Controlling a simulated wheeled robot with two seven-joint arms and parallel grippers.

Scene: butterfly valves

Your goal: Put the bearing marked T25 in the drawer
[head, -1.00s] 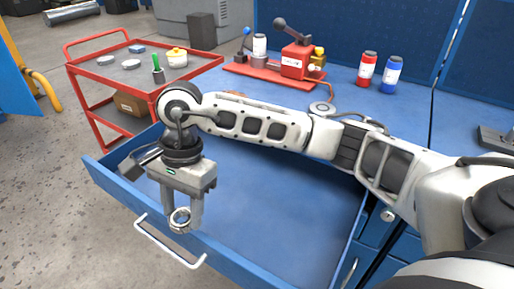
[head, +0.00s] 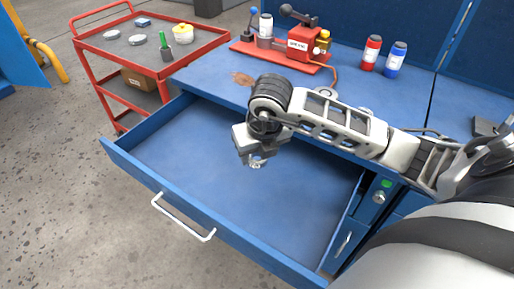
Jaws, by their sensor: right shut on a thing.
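The blue drawer (head: 190,228) is pulled out from the workbench, and its visible inside is bare. My right gripper (head: 256,161) is over the back part of the drawer, pointing down, shut on a small metal bearing (head: 257,164). Only a bit of the bearing shows below the gripper body, and no marking on it can be read. I cannot tell how high it is above the drawer floor. My left gripper is not in view.
The blue workbench (head: 215,77) behind the drawer carries a red valve rig (head: 300,42), a red bottle (head: 371,53) and a blue bottle (head: 396,59). A red cart (head: 105,52) with small discs, a green-handled tool and a yellow-topped pot stands at the back left.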

